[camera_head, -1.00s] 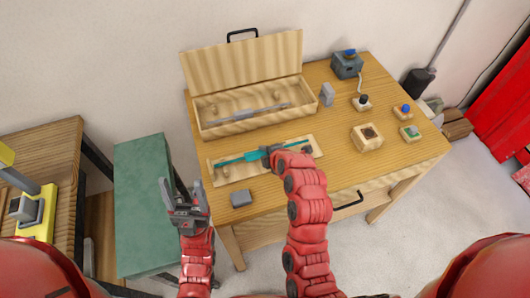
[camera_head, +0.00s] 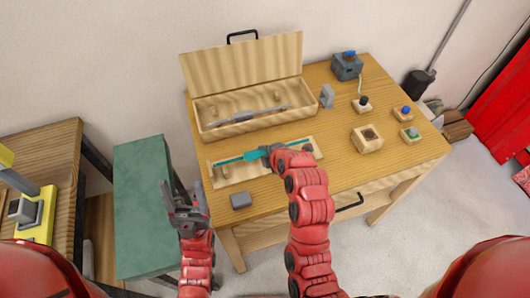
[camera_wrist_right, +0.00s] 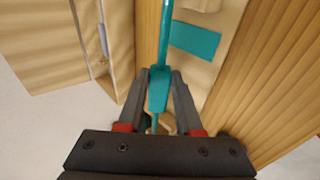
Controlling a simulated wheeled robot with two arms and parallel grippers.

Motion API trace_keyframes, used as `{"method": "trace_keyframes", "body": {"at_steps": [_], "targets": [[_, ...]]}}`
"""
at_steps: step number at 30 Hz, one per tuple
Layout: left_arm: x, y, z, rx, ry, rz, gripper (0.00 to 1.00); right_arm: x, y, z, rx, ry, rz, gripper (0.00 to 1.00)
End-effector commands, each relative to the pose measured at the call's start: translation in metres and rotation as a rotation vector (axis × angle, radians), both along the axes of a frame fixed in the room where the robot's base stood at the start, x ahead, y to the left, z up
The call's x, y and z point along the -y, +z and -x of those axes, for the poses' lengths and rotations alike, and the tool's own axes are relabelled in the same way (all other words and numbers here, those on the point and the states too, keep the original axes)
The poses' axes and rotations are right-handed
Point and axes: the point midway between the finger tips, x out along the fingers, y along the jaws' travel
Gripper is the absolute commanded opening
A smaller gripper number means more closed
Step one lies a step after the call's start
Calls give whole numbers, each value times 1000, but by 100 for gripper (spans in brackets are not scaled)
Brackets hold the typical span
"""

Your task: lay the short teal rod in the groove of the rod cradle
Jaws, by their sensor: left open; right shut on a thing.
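The teal rod (camera_head: 232,160) is held at its thicker part by my right gripper (camera_head: 268,151), which is shut on it. In the right wrist view the rod (camera_wrist_right: 165,40) runs up and away from between the fingers (camera_wrist_right: 158,95). It lies over or just above a pale wooden board (camera_head: 240,176) with small wooden pegs, which looks like the rod cradle; I cannot tell whether it touches. A flat teal patch (camera_wrist_right: 195,40) shows on the board beside the rod. My left gripper (camera_head: 183,197) is open and empty, left of the table's front corner.
An open wooden case (camera_head: 240,127) with a grey rod (camera_head: 250,116) stands behind the board. A grey block (camera_head: 241,200) sits at the front left. A wooden block (camera_head: 367,138) and small button boxes (camera_head: 405,110) are on the right. A green bench (camera_head: 140,210) is at left.

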Motion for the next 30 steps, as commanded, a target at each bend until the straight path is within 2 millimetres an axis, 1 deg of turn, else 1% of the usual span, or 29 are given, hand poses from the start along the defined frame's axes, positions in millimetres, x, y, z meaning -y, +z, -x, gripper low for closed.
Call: {"method": "trace_keyframes", "body": {"at_steps": [16,30], "targets": [[0,-13,0,0,0,0,69,0,-11,0,1,0,3,0],[0,-14,0,0,0,0,69,0,-11,0,2,1,2,0]]}}
